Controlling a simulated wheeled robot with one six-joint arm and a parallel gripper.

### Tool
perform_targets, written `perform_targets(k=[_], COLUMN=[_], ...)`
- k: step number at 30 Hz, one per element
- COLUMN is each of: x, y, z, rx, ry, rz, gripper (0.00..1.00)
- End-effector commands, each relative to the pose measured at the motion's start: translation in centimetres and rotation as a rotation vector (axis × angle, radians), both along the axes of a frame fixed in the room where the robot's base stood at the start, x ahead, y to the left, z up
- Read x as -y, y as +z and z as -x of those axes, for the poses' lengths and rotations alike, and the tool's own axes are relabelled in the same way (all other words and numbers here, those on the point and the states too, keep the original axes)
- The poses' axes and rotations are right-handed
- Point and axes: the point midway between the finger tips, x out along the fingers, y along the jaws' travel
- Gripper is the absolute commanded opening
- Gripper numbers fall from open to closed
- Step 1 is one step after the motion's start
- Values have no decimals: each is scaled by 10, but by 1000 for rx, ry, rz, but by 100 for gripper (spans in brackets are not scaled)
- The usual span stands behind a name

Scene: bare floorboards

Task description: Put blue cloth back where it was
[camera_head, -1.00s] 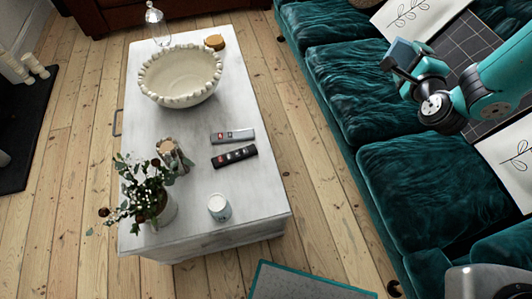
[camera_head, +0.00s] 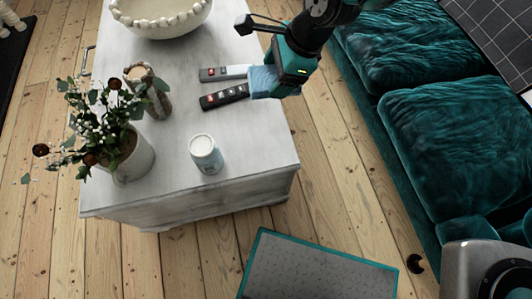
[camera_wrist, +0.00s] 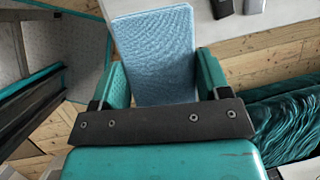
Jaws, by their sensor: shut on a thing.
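The blue cloth (camera_wrist: 155,55) is a flat light-blue piece held between the fingers of my gripper (camera_wrist: 158,80) in the wrist view. In the head view my gripper (camera_head: 280,82) is at the right edge of the white coffee table (camera_head: 235,145), and the blue cloth (camera_head: 262,80) sticks out on its left side, close to the right ends of two remotes. I cannot tell whether the cloth touches the table or the remotes.
A grey remote (camera_head: 222,73) and a black remote (camera_head: 224,96) lie on the table. A white candle (camera_head: 205,155), a flower vase (camera_head: 133,160), a brown holder (camera_head: 150,95) and a cream bowl (camera_head: 160,20) stand there too. A teal sofa (camera_head: 445,125) stands at right.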

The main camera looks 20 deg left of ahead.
Motion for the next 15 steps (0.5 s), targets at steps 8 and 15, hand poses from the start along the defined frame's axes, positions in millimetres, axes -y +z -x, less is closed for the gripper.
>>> perform_targets(k=[8,15], x=[-9,-8], y=[-27,-86], z=[39,41], rx=[-91,-95], ry=[97,98], rz=[64,68], gripper=[51,51])
